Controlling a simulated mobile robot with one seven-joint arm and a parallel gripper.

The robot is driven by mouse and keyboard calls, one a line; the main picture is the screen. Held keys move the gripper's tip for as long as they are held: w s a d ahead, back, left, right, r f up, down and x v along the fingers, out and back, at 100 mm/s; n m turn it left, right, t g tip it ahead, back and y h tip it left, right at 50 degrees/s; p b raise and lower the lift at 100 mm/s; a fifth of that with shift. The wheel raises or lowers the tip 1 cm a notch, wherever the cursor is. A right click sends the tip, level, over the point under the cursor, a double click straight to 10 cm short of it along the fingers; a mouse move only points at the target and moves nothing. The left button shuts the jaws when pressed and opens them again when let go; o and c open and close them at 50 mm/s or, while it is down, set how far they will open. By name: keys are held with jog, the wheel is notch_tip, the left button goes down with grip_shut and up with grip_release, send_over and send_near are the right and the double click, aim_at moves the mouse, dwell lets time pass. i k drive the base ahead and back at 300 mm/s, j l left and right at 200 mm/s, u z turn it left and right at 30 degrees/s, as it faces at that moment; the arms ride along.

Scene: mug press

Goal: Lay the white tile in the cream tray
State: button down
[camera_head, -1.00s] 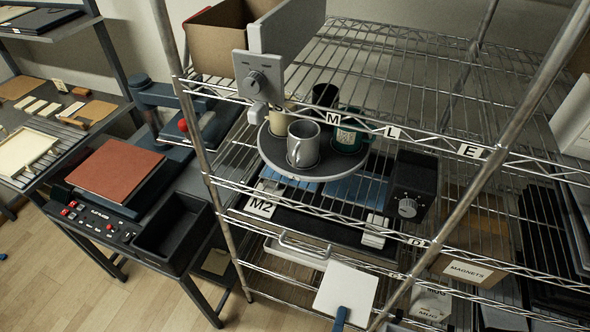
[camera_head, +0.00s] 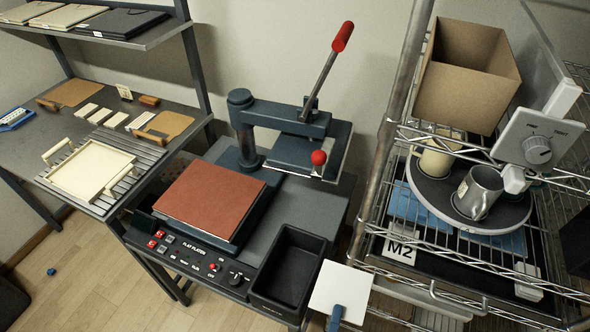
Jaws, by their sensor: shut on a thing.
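The white tile (camera_head: 341,287) is a flat square at the bottom of the view, right of centre. My gripper (camera_head: 336,314) is shut on its near edge; only a blue finger shows, and the rest is below the frame. The tile is held up in front of the wire shelf, beside the black bin. The cream tray (camera_head: 132,156) lies on the slatted part of the left bench, with a raised rim and two cream handles. It looks empty. My gripper and the tile are well to its right.
Between tile and tray stands a press bench with a brown-red pad (camera_head: 210,192), a black open bin (camera_head: 288,268) and a press with a red-tipped lever (camera_head: 341,37). The wire shelf (camera_head: 390,130) with mugs stands close on the right.

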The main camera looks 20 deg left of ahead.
aim_at(80, 179)
jog(key=j, duration=0.65)
jog(key=i+j+u, duration=0.1)
jog(key=j, duration=1.15)
jog(key=j+u, duration=0.1)
jog(key=j, duration=0.9)
jog(key=i+j+u, duration=0.1)
jog(key=j, duration=2.35)
jog(key=k+u, duration=0.05)
jog(key=k, duration=0.05)
